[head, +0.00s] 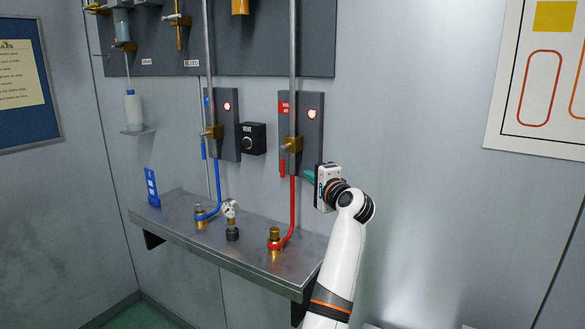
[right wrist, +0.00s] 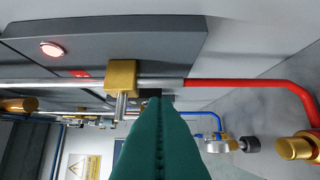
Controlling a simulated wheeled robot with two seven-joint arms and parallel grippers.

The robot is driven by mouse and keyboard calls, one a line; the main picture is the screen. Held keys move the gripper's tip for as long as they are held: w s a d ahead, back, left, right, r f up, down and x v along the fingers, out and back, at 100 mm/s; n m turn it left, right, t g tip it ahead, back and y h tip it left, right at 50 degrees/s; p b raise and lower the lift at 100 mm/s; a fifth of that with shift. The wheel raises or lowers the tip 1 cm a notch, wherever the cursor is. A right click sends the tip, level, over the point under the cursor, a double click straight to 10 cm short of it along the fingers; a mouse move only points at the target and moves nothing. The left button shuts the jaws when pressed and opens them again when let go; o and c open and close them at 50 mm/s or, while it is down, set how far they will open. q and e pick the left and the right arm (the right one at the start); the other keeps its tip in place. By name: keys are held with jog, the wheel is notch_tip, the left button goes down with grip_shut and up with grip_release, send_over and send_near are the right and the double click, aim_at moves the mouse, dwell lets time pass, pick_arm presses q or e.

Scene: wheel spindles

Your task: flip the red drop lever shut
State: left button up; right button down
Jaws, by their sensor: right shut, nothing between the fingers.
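The red drop lever (head: 282,168) shows in the head view as a short red bar hanging down beside the red pipe, just below a brass valve body (head: 292,144). The valve body also shows in the right wrist view (right wrist: 121,74); I cannot make out the lever there. My right gripper (head: 309,178) is right of the red pipe and a little below the valve, its teal fingers pointing left toward it. In the right wrist view its fingers (right wrist: 156,120) are closed together and empty, with their tips near the pipe. Contact cannot be told. My left gripper is out of view.
A red pipe (head: 292,205) bends down to a brass fitting on the steel shelf (head: 180,208). A blue pipe (head: 217,185) and its valve (head: 212,131) stand to the left, with a black knob box (head: 252,138) between.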

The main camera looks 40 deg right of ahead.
jog(key=w+a+p, duration=0.1)
jog(key=w+p, duration=0.1)
jog(key=w, duration=0.4)
dwell(0.3)
